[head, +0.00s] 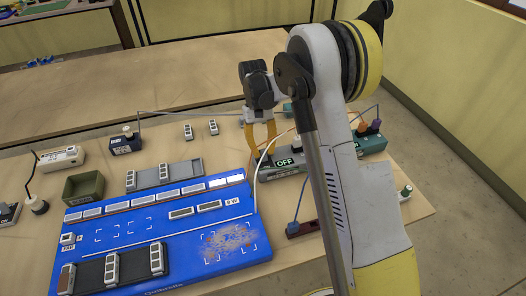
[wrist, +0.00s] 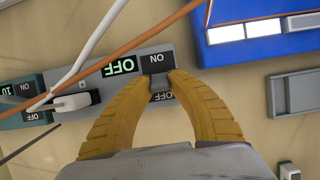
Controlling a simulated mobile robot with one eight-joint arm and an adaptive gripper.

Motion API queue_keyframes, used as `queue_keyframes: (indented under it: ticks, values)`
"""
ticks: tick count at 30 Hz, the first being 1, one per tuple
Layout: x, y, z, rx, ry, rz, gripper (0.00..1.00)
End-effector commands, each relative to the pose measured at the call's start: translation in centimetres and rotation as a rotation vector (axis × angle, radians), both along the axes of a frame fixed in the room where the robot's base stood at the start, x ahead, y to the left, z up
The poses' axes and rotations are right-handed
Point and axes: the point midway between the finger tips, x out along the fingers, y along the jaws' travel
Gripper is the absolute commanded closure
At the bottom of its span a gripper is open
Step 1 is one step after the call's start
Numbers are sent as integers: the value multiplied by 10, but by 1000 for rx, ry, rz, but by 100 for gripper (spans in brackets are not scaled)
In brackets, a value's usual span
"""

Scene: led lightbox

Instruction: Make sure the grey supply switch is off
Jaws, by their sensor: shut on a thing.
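The grey supply (head: 291,171) stands at the back right of the blue lightbox panel, and its lit display reads OFF in the head view. In the wrist view the grey supply (wrist: 110,85) appears upside down, with the green OFF display lit. Its switch (wrist: 160,88) lies between an ON label and an OFF label. My gripper (head: 263,150) reaches down to it from above. In the wrist view my gripper (wrist: 161,76) has its yellow fingertips on both sides of the switch, shut on it. The fingers partly cover the OFF label.
The blue lightbox panel (head: 150,256) fills the front of the table. White and orange cables cross close to the grey supply. A white plug (wrist: 72,102) sits in its end. A teal box (head: 371,144) stands to the right. A green bin (head: 84,188) is at left.

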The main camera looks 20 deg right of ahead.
Motion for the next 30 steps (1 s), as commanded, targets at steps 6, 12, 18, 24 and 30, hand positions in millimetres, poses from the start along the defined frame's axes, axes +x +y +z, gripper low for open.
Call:
queue_keyframes:
  ticks: [6,12,18,24,30]
  values:
    - [0,0,-1,0,-1,0,55]
    - [0,0,0,0,-1,0,55]
    - [7,0,16,0,-1,0,55]
    - [23,0,58,0,-1,0,55]
    - [39,0,94,0,-1,0,55]
